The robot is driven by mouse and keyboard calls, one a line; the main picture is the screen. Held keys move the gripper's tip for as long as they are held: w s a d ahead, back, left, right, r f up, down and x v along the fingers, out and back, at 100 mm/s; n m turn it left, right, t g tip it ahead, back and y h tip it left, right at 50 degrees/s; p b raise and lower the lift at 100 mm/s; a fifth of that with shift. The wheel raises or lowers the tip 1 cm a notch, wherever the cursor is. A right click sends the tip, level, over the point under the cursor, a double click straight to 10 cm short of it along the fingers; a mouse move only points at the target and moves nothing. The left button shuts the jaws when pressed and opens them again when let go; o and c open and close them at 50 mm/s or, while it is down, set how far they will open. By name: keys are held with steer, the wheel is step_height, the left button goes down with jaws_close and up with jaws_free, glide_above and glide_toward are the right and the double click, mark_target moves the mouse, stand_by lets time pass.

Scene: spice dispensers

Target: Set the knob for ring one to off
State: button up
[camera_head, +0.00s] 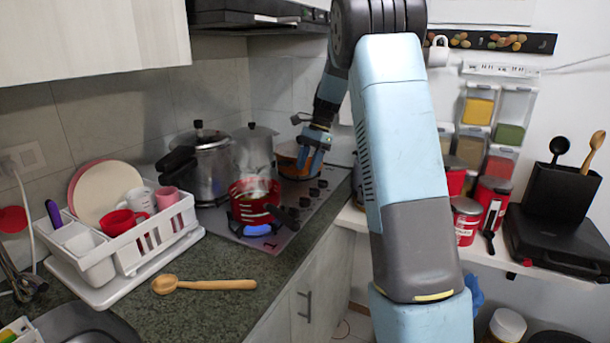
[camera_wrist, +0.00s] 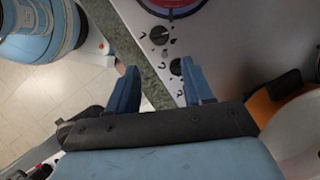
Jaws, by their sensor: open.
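The stove's dark knobs (camera_head: 304,202) stand in a row along the right edge of the steel hob (camera_head: 275,243) in the head view. In the wrist view one black knob (camera_wrist: 160,35) lies ahead of the fingertips, and another (camera_wrist: 177,66) is close beside the right finger, partly hidden by it. I cannot tell which knob belongs to ring one.
An orange pot (camera_head: 292,163) stands behind my gripper, and a steel pressure cooker (camera_head: 214,165) is at the back left. The red pot's black handle reaches toward the knobs. A dish rack (camera_head: 160,236) and wooden spoon (camera_head: 215,285) are on the dark counter (camera_head: 205,315).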

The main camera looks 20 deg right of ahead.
steer(key=shift+c, duration=0.2)
steer(key=n+t+h, duration=0.2)
steer(key=n+t, duration=0.4)
steer(key=n, duration=1.2)
glide_toward(294, 208)
steer(key=shift+x, duration=4.45)
steer(key=shift+c, duration=0.5)
